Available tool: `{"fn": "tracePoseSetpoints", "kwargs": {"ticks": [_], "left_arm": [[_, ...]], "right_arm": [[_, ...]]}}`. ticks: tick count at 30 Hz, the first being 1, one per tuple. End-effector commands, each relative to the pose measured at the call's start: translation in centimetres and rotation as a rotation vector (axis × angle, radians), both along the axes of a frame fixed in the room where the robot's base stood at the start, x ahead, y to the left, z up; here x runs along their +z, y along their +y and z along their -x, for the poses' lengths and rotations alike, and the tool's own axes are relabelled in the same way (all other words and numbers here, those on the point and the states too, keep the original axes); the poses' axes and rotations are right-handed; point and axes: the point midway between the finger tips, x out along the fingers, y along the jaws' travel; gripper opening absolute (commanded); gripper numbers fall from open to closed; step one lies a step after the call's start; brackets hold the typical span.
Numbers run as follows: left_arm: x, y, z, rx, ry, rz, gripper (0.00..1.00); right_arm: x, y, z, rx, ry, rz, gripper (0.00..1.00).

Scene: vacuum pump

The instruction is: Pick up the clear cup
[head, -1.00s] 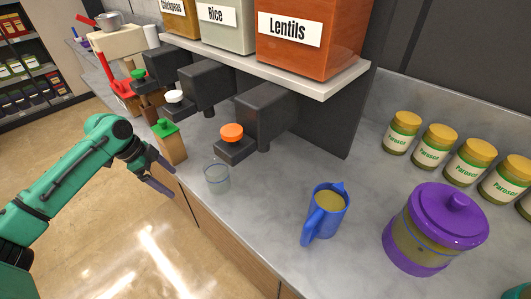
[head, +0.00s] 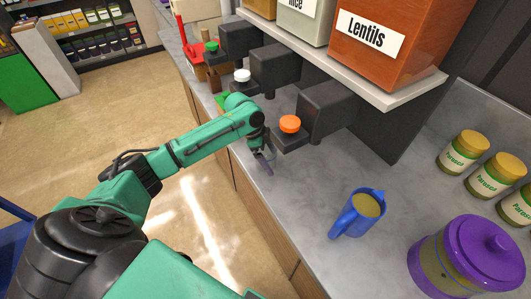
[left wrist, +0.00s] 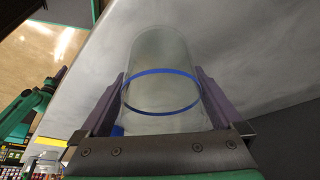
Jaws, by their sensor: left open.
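The clear cup (left wrist: 160,105) with a blue band fills the middle of the left wrist view. My left gripper (left wrist: 160,76) is open, with one purple finger on each side of the cup. I cannot tell whether either finger touches the glass. In the head view my left gripper (head: 264,161) is low over the counter's front edge, below the orange-topped dispenser. The cup cannot be made out clearly there, being at or behind the gripper. My right gripper is not in view.
The grey counter (head: 300,189) is clear between my gripper and the blue jug (head: 357,214). The orange-topped dispenser (head: 320,108) overhangs close behind the gripper. A purple-lidded jar (head: 466,257) and yellow-lidded jars (head: 463,152) stand to the right.

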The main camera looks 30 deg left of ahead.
Motion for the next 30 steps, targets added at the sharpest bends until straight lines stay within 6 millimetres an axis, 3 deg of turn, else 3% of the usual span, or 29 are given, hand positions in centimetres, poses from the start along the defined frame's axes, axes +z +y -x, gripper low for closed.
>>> {"fn": "tracePoseSetpoints", "kwargs": {"ticks": [6, 11, 12, 23, 26, 30], "left_arm": [[-0.3, -0.1, 0.0, -0.001, -0.001, 0.000, 1.00], [-0.2, -0.1, 0.0, -0.001, -0.001, 0.000, 0.39], [-0.2, -0.1, 0.0, -0.001, -0.001, 0.000, 0.33], [0.7, 0.0, -0.1, -0.001, -0.004, 0.000, 0.33], [2.2, 0.0, -0.1, -0.001, -0.006, 0.000, 0.33], [5.9, 0.0, -0.2, -0.002, -0.010, -0.002, 0.33]], "right_arm": [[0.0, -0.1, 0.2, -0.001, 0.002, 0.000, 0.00], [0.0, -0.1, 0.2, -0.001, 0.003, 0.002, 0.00], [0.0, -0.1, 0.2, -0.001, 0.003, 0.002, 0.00], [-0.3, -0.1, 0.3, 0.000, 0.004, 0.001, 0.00], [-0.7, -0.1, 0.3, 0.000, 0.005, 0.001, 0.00], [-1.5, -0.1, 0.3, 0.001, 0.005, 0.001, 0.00]]}}
